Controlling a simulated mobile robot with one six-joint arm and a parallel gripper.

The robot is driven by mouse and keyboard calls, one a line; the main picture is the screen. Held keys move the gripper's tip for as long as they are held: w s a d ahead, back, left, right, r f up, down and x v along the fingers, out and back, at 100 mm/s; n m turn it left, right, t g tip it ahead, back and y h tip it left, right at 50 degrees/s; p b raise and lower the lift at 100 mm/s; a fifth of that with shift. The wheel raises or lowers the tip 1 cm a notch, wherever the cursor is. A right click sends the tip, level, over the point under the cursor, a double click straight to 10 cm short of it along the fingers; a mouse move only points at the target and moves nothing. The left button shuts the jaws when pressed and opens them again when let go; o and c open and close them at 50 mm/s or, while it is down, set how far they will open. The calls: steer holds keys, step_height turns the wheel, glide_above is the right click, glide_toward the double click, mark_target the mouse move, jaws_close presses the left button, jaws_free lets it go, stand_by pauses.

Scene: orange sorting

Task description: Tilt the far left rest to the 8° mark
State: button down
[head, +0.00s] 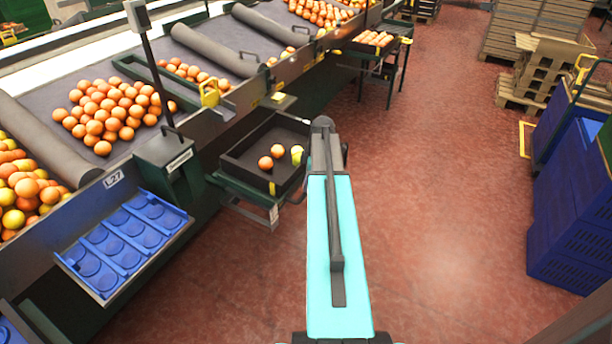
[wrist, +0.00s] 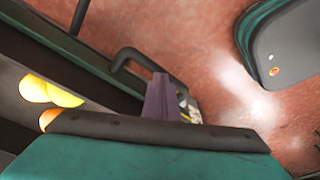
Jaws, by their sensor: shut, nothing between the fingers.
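A green rest (head: 245,203) beside the sorting line carries a black crate (head: 235,163) with two oranges and a yellow-green fruit (head: 297,155) in it. A pale label (head: 273,214) is on its front corner; no degree mark is readable. Another stand (head: 372,58) with a crate of oranges is farther back. I cannot tell which is the far left rest. In the wrist view, a black bent bar (wrist: 128,62) sticks out beside the crate. My gripper (wrist: 160,78) is shut and empty, its tip just right of the bar; contact is unclear. In the head view my arm hides it.
The sorting line with oranges (head: 112,112) and grey rollers runs along the left. A blue cup tray (head: 130,240) is at lower left. Blue bins (head: 565,215) and wooden pallets (head: 545,70) stand at right. The red floor (head: 440,170) between is clear.

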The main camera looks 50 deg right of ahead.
steer(key=shift+f, duration=0.45)
stand_by(0.7)
steer(key=shift+r, duration=0.15)
step_height(320, 180, up, 9)
steer(key=p, duration=0.4)
steer(key=shift+p, duration=0.4)
stand_by(0.7)
stand_by(0.5)
